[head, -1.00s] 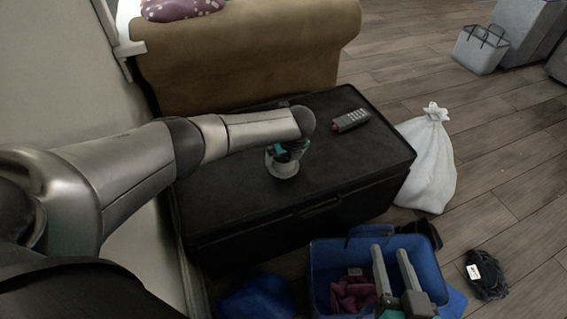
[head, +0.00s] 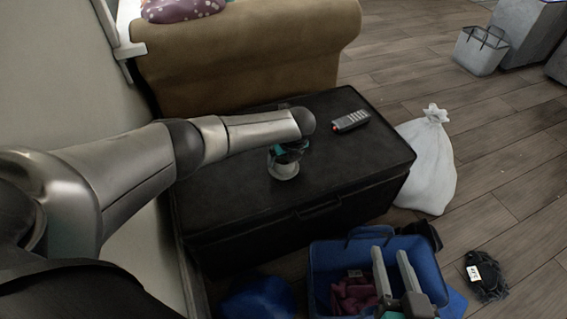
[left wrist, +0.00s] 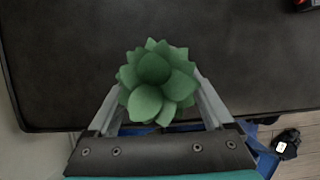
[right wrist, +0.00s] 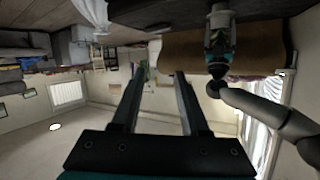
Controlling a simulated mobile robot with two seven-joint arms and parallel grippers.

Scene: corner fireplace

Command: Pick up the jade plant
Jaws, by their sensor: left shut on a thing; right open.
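The jade plant (left wrist: 158,82) shows in the left wrist view as a green rosette of thick leaves between the two fingers of my left gripper (left wrist: 158,75). The gripper is shut on it, around its sides. In the head view a pale round pot (head: 284,170) stands out below my left gripper (head: 288,150) over the black chest (head: 235,205); the leaves are hidden there by my arm. I cannot tell whether the pot touches the chest top. My right gripper (head: 390,252) is open and empty, above the blue bin; its spread fingers show in the right wrist view (right wrist: 156,78).
A remote (head: 350,121) lies on the chest's far right. A blue bin (head: 325,262) with dark red cloth stands in front. A white bag (head: 428,165) stands right of the chest, and a black item (head: 485,275) lies on the floor. A tan sofa arm (head: 240,60) stands behind.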

